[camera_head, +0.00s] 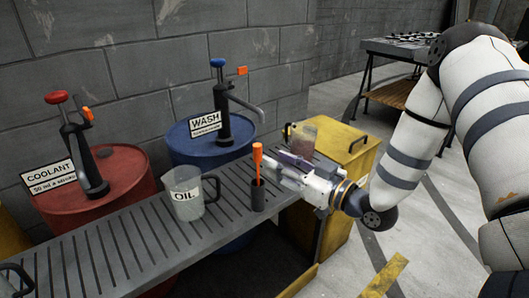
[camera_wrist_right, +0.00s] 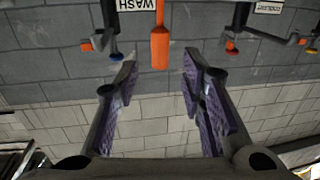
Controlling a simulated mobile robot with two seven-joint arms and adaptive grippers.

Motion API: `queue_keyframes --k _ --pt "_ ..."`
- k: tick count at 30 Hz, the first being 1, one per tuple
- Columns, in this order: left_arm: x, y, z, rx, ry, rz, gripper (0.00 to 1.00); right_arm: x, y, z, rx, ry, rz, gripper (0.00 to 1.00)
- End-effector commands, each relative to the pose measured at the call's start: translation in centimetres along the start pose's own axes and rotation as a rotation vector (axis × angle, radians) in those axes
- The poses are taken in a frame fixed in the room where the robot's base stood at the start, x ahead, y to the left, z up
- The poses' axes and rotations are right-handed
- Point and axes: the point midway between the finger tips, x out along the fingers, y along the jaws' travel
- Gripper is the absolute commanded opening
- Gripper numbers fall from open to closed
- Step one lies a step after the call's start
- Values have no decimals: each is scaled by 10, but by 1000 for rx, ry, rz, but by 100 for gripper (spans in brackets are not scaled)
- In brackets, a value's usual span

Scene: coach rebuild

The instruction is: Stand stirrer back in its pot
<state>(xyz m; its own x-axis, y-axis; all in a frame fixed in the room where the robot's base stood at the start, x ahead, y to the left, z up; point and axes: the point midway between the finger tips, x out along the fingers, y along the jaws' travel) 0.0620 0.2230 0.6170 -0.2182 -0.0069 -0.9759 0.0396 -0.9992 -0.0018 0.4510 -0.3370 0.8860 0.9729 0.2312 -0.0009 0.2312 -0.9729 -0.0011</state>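The stirrer (camera_head: 257,157) has an orange handle and stands upright in a small dark pot (camera_head: 258,197) on the slatted grey bench. My right gripper (camera_head: 279,169) is just to the right of the stirrer, pointing at it. In the right wrist view the picture is upside down. There the two purple-padded fingers (camera_wrist_right: 160,56) are spread apart, with the orange handle (camera_wrist_right: 160,35) seen in the gap, apparently beyond the fingertips. I see no contact between fingers and handle. The stirrer's lower end is hidden in the pot. My left gripper is not in view.
A jug marked OIL (camera_head: 186,196) stands left of the pot on the bench (camera_head: 130,240). Behind are a red drum (camera_head: 125,170) and a blue drum (camera_head: 185,140) with pumps. A yellow cabinet (camera_head: 345,150) with a clear container (camera_head: 303,139) is at right.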

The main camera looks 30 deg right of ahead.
Motion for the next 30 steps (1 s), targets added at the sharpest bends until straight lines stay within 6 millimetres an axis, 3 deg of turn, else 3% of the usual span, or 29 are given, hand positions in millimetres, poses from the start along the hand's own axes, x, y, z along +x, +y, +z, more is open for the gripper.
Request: queue_keyframes --k 3,6,12,14,17,18,19,21,22,24,27,30 --pt "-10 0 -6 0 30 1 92 -27 0 -5 0 7 2 36" --pt "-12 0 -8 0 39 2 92 -41 0 -3 -1 5 1 36" --pt "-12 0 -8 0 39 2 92 -48 -1 2 1 -8 0 36" --pt "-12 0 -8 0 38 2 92 -47 -8 19 15 -82 -2 36" --pt "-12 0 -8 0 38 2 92 -57 -44 98 77 -414 4 36" --pt "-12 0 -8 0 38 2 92 -75 -65 139 110 -598 13 36" --pt "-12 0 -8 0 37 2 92 -95 -82 167 135 -736 23 36" --pt "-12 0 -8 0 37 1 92 -152 -119 218 183 -1034 56 36" --pt "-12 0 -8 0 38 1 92 -180 -133 234 199 -1151 71 36" --pt "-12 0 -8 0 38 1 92 -240 -161 255 222 -1385 110 36" --pt "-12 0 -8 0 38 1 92 -306 -187 262 235 -1616 160 36" --pt "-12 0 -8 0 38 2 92 -338 -198 260 238 -1725 192 36"
